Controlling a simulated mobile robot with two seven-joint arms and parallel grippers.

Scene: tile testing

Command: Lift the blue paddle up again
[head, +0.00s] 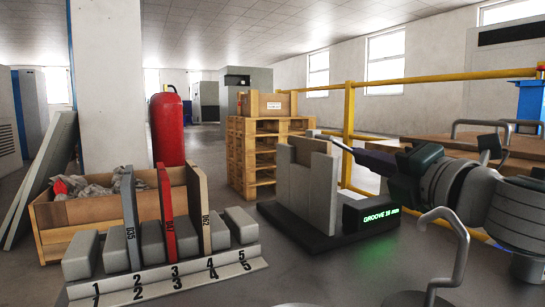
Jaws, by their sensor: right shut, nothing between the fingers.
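A slate-blue paddle (131,215) marked D35 stands upright in the numbered rack (165,280) at the lower left, between grey blocks near number 2. A red paddle (167,212) and a tan paddle (205,220) stand to its right. My right gripper (326,139) comes in from the right. Its thin fingers are shut and empty at the upper right of the grey groove block (310,190), well right of the blue paddle. I cannot tell whether they touch the block. The lower end of the blue paddle is hidden in the rack. My left gripper is not in view.
A wooden crate (70,222) of grey pieces is behind the rack. Pallets (250,155) and a yellow rail (349,120) stand further back. Floor between rack and base is clear.

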